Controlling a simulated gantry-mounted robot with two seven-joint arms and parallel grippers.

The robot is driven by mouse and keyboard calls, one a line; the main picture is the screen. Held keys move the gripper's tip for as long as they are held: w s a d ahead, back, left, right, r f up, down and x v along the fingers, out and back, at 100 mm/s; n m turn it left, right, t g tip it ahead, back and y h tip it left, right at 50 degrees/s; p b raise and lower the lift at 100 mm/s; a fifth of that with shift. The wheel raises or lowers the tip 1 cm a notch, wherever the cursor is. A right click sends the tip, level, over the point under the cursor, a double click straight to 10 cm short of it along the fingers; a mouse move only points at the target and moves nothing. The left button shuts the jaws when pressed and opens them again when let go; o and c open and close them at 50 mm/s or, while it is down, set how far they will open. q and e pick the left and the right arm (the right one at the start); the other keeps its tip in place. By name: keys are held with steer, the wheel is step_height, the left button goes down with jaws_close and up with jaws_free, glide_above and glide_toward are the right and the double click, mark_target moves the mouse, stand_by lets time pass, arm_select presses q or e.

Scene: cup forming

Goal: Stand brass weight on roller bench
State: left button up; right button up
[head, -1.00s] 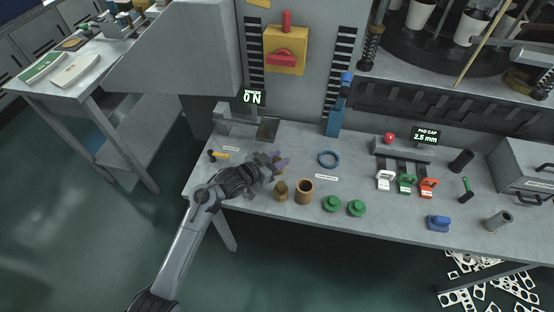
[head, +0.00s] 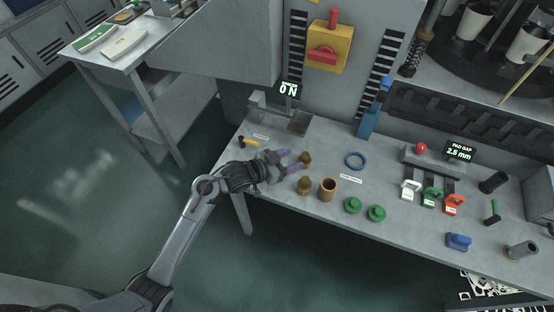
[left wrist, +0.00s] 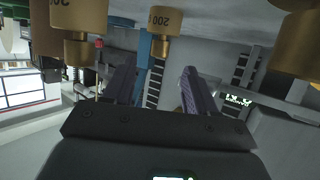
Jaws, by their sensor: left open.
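My left gripper (head: 294,160) is open and empty over the grey workbench (head: 270,190). A brass weight (head: 306,158) stands right at its fingertips, not clearly between them. A second brass weight (head: 304,186) stands nearer the front edge, beside a hollow copper-brown cylinder (head: 327,189). In the left wrist view, inverted, one weight marked 200 (left wrist: 170,20) shows beyond the open fingers, another (left wrist: 78,18) at upper left. A third brass shape (left wrist: 304,45) is cut off at right. A fixture with a dark plate (head: 299,122) stands at the back left; I cannot tell whether it is the roller bench. My right gripper is not in view.
A blue ring (head: 356,161) and two green knobbed pieces (head: 353,205) lie right of the weights. A yellow-and-black tool (head: 249,142) lies at left. A blue post (head: 368,121) stands behind. White, green and red clips (head: 432,197) are farther right.

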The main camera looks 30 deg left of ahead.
arm_select(q)
steer(key=p+v, duration=0.1)
steer(key=v, duration=0.3)
steer(key=shift+w+d+r, duration=0.1)
steer(key=shift+r, duration=0.05)
steer(key=s+f+y, duration=0.1)
steer(key=s, duration=0.1)
steer(key=s+f+y, duration=0.1)
steer(key=s, duration=0.1)
steer(key=s+a+f+n+g+y, duration=0.1)
steer(key=s, duration=0.2)
steer(key=s+f+n+g+y, duration=0.1)
steer(key=s+g, duration=0.6)
steer(key=s, duration=1.5)
steer(key=shift+s+n+y, duration=0.2)
steer(key=shift+n+y, duration=0.6)
steer(key=shift+y, duration=0.4)
steer(key=shift+f, duration=0.1)
